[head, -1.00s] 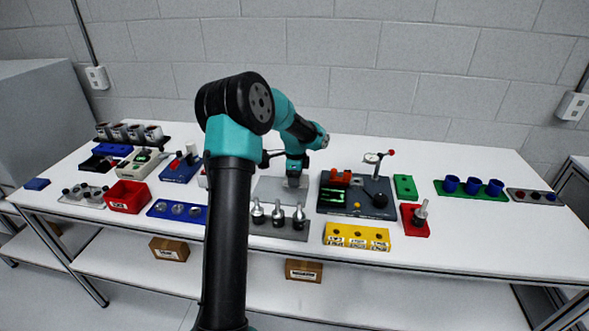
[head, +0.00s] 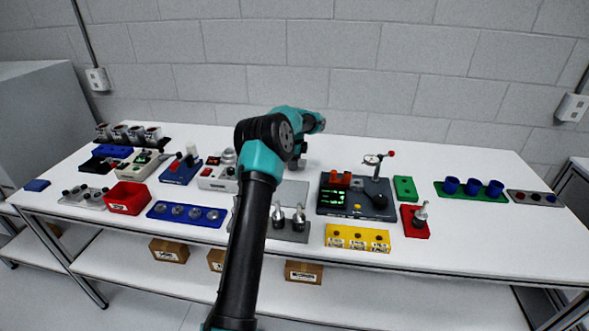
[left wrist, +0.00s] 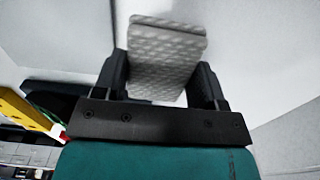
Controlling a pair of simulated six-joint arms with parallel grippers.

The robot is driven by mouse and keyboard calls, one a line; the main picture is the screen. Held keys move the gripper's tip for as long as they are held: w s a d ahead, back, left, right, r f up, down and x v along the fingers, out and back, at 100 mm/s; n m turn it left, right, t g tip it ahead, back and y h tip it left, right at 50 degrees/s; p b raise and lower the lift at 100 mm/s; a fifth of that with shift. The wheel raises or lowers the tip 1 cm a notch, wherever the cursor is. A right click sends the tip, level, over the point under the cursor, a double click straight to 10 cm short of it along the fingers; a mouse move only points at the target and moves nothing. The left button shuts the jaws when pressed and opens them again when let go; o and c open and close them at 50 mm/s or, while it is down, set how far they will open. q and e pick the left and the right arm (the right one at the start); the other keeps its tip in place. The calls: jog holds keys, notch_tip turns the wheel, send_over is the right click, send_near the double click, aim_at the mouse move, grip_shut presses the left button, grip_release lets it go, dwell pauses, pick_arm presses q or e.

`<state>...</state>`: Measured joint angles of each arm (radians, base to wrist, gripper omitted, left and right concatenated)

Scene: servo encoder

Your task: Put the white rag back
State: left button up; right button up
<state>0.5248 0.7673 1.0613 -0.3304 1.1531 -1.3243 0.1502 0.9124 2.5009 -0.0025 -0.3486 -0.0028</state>
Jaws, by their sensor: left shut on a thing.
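The white rag (left wrist: 165,62) is a pale, folded cloth with a quilted texture. In the left wrist view it sits between the two dark fingers of my left gripper (left wrist: 160,82), which is shut on it. In the head view my left gripper (head: 297,163) is over the back middle of the table, behind the grey plate (head: 292,193). The rag cannot be made out clearly there. My right gripper is not in view.
A device with a dial gauge (head: 358,197) stands right of the gripper. In front are a rack of metal tool holders (head: 290,230) and a yellow block (head: 357,238). A grey-white device (head: 217,176) stands to the left. The table's back strip is mostly clear.

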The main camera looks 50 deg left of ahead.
pick_arm(q)
jog(key=shift+f, duration=1.7)
jog(key=shift+f, duration=0.1)
jog(key=o, duration=0.6)
notch_tip(320, 180, up, 12)
jog(key=shift+r, duration=0.1)
